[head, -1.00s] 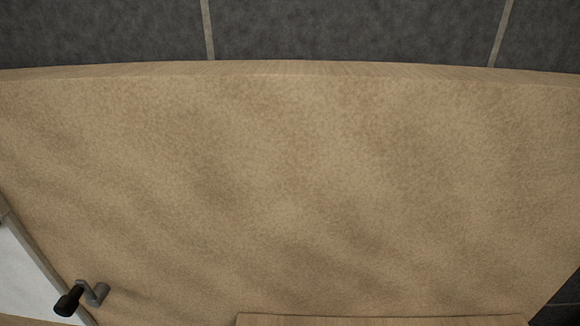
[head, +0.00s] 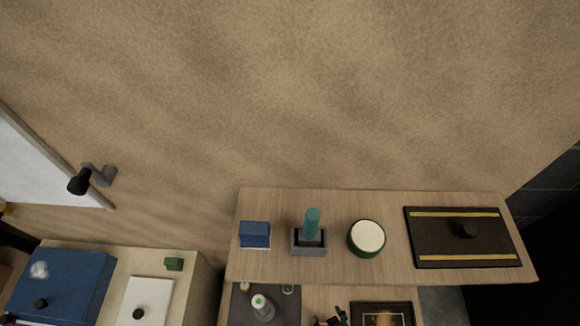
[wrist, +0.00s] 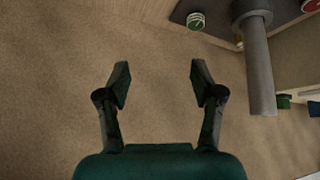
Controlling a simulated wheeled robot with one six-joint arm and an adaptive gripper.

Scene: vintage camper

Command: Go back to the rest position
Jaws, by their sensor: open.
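My gripper (wrist: 160,85) shows in the wrist view with its two dark fingers spread apart. Nothing is between them. Behind the fingers is only a plain tan, mottled surface (wrist: 140,35). My gripper does not appear in the head view.
In the head view, a wooden shelf (head: 385,278) bears a blue box (head: 255,234), a teal cylinder (head: 312,222) in a grey holder, a round green-rimmed item (head: 367,238) and a black case (head: 462,238). A blue box with a knob (head: 62,282) stands lower left. A wall lamp (head: 90,178) sticks out.

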